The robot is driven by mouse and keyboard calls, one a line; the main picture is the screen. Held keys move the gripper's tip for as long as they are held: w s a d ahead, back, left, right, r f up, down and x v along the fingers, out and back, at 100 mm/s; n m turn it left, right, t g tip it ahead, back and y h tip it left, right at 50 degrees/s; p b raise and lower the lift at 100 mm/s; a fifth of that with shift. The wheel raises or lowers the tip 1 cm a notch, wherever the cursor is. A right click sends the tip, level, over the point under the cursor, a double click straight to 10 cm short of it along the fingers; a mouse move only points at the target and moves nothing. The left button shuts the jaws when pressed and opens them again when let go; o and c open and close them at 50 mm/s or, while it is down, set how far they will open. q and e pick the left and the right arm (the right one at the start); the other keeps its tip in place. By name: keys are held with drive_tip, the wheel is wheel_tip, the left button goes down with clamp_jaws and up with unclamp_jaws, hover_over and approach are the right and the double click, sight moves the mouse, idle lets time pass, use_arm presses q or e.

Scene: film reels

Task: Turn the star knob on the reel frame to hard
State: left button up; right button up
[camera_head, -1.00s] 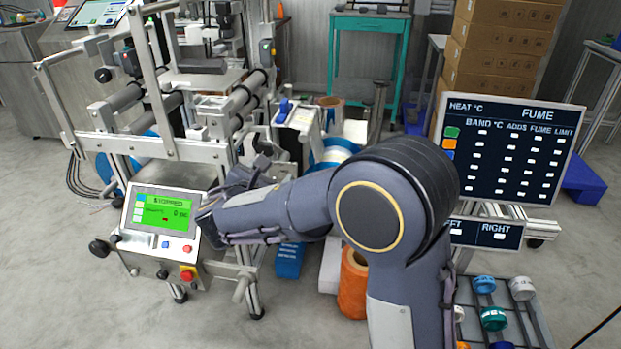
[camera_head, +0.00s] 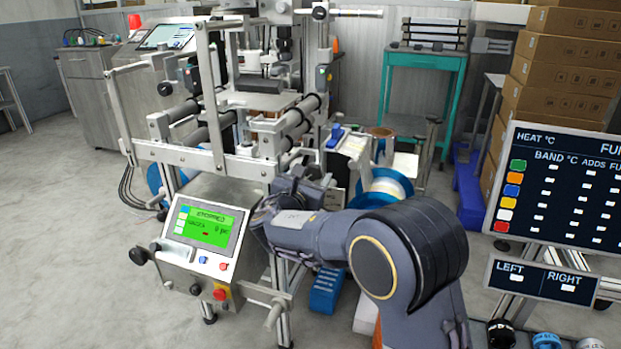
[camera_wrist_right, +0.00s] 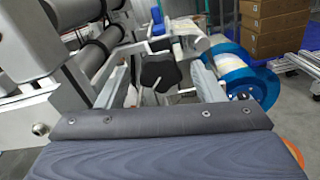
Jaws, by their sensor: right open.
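The star knob (camera_wrist_right: 162,73) is black and lobed, and shows in the right wrist view on the reel frame (camera_wrist_right: 75,105). My right gripper (camera_wrist_right: 160,82) is open, with one finger to the left of the knob and one to the right. The knob appears between the fingers, not clasped; I cannot tell how deep it sits between them. In the head view my right gripper (camera_head: 300,180) is at the right side of the reel frame (camera_head: 215,160), and the knob cannot be made out clearly there. The knob's setting marks are not readable. My left gripper is not in view.
A control box with a green screen (camera_head: 207,226) stands left of my right arm. A white and blue reel (camera_head: 388,187) is just right of the gripper, and it also shows in the wrist view (camera_wrist_right: 235,72). A heat and fume board (camera_head: 565,185) stands at the right.

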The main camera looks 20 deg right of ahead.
drive_tip(key=c, duration=1)
drive_tip(key=m+b, duration=0.1)
drive_tip(key=b, duration=0.1)
drive_tip(key=m+b, duration=0.2)
drive_tip(key=shift+f+m, duration=0.25)
drive_tip(key=shift+m, duration=0.05)
drive_tip(key=m+b, duration=0.3)
drive_tip(key=shift+r+m+b, duration=0.15)
drive_tip(key=shift+m+b, duration=0.6)
drive_tip(key=shift+m, duration=0.15)
drive_tip(key=o, duration=1)
drive_tip(key=shift+r, duration=0.1)
